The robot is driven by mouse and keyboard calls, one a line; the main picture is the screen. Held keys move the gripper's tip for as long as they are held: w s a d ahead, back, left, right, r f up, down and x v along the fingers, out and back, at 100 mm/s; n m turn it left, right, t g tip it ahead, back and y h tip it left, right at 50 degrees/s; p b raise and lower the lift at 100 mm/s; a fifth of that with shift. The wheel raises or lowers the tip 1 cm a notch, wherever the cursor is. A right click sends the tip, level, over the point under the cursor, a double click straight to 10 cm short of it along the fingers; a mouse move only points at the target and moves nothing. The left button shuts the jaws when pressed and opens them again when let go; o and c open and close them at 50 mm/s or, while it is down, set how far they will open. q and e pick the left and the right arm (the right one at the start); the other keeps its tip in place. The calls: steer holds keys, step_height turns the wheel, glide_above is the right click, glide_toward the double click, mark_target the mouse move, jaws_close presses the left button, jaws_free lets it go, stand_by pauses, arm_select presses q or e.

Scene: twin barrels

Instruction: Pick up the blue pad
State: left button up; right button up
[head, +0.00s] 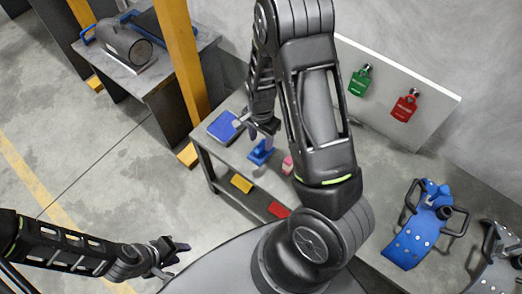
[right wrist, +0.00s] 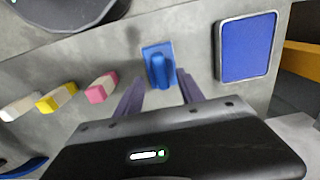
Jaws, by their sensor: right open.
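A flat square blue pad (head: 222,126) in a grey frame lies on the grey table at its left end; it also shows in the right wrist view (right wrist: 247,48). My right gripper (head: 257,133) is open above the table, to the right of this pad. In the right wrist view its fingers (right wrist: 162,88) are spread and empty. A smaller blue block with a raised grip (right wrist: 160,65) lies just beyond and between the fingertips; it also shows in the head view (head: 261,152). My left gripper (head: 176,262) is away from the table at the lower left, apparently open and empty.
Pink (right wrist: 102,87) and yellow (right wrist: 58,97) blocks lie in a row beside the blue block. A white board (head: 390,92) with a green and a red tag stands behind. A blue bracket (head: 412,245) lies at the right. A yellow post (head: 180,65) stands near the table's left end.

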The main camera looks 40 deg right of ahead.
mark_target(261, 146)
step_height(261, 146, down, 5)
steer(key=shift+w+r, duration=0.1)
steer(key=shift+c, duration=0.2)
stand_by(0.4)
jaws_close()
stand_by(0.3)
